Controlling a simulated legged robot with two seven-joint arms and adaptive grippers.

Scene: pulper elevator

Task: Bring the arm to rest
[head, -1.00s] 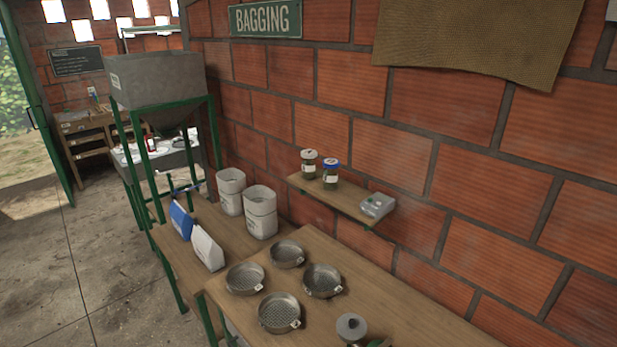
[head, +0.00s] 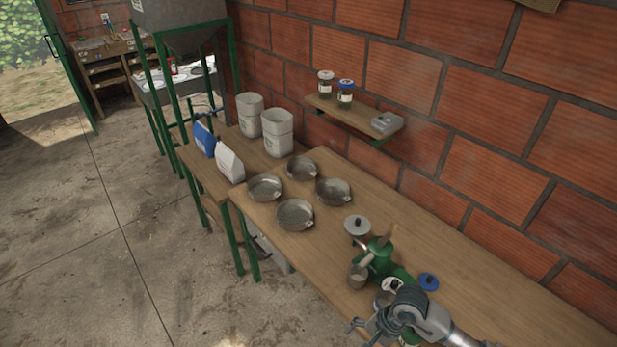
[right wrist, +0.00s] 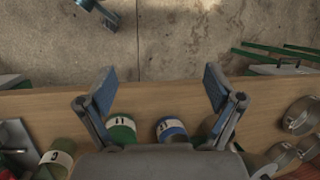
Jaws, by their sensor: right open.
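My right gripper (head: 362,333) is at the bottom of the head view, over the near part of the wooden bench (head: 440,240), with its arm coming in from the lower right. In the right wrist view my right gripper (right wrist: 160,82) has its two fingers spread wide with nothing between them. Below its fingers are the bench edge and bare floor. Green-topped (right wrist: 121,130) and blue-topped (right wrist: 171,129) containers stand close by the gripper's base. My left gripper does not show in the head view.
A green hand grinder (head: 378,258), a grey-lidded container (head: 357,227) and a blue lid (head: 428,282) are near the right gripper. A wall shelf (head: 340,112) holds jars and a scale (head: 385,123). The floor (head: 110,250) left is clear.

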